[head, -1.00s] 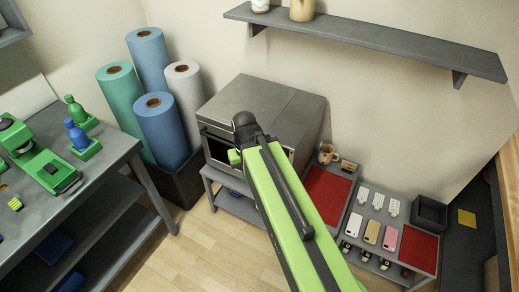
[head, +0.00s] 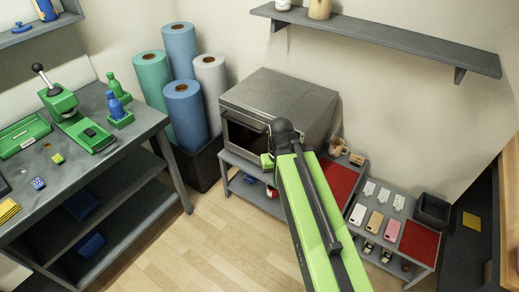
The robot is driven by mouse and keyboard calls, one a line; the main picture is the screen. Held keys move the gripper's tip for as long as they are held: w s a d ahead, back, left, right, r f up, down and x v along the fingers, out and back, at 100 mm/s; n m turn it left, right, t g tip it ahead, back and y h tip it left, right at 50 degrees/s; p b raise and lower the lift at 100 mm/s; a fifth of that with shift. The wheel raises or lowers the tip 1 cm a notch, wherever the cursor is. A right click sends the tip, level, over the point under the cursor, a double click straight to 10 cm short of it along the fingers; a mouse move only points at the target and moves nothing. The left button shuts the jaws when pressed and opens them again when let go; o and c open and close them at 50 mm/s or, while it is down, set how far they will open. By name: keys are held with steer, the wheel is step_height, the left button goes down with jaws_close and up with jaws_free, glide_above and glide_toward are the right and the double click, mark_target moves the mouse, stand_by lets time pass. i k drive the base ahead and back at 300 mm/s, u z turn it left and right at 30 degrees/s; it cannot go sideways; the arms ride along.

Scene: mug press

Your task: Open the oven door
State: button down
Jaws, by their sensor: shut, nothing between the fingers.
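The oven (head: 285,92) is a grey box standing on a low grey table against the back wall. Its front door (head: 243,137) has a dark window and looks closed. My arm crosses in front of the right part of the door and hides it. My gripper (head: 267,161) shows only as a small green piece at the arm's far end, by the lower front of the oven. It is shut with nothing in it. I cannot tell whether it touches the door.
A grey workbench (head: 120,120) with a green press (head: 75,118) stands at left. Several rolls stand in a dark bin (head: 198,168) left of the oven. A low table with red mats (head: 418,243) and phones is at right. The wooden floor (head: 225,240) in front is clear.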

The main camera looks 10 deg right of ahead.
mark_target(249, 142)
steer(key=z, duration=0.95)
steer(key=k, duration=0.1)
steer(key=u, duration=1.05)
steer(key=i, duration=0.65)
steer(key=u, duration=5.25)
steer(key=i, duration=0.15)
steer(key=z, duration=2.5)
steer(key=k, duration=0.8)
steer(key=z, duration=0.85)
steer(key=i, duration=0.55)
steer(key=u, duration=0.15)
